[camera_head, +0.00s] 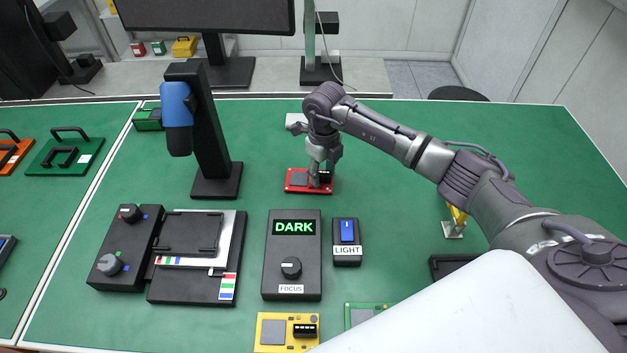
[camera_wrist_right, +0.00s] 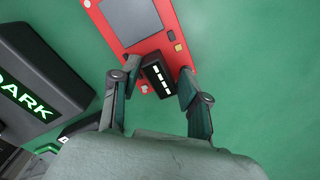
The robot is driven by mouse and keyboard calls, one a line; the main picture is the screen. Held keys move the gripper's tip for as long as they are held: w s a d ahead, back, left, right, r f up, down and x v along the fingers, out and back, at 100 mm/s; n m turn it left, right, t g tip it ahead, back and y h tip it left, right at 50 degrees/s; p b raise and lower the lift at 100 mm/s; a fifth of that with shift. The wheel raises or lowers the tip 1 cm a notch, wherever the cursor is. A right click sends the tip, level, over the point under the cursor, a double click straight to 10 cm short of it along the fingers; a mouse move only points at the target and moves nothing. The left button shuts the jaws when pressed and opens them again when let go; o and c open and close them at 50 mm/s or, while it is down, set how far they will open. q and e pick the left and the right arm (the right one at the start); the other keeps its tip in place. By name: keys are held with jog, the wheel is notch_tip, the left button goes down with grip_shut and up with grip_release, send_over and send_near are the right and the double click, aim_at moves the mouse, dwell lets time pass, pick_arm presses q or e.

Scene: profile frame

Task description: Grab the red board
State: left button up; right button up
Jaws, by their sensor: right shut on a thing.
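The red board (camera_head: 297,188) lies on the green table mat, beyond the black box with the DARK display. It has a grey square and a black block with white marks. In the right wrist view the red board (camera_wrist_right: 147,44) is at the top, with its black block (camera_wrist_right: 158,77) between my fingers. My right gripper (camera_head: 318,180) reaches down over the right part of the board. In the right wrist view the right gripper (camera_wrist_right: 157,83) is shut on the black block of the board. My left gripper is not in view.
A black stand with a blue scope (camera_head: 178,104) rises left of the board. The DARK display box (camera_head: 292,255) and the LIGHT switch box (camera_head: 346,243) stand in front. A yellow board (camera_head: 273,332) and a green board (camera_head: 360,315) lie nearer. The mat right of my gripper is mostly clear.

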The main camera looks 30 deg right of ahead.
aim_at(322, 173)
jog(key=shift+r+p, duration=0.95)
jog(key=shift+r, duration=0.8)
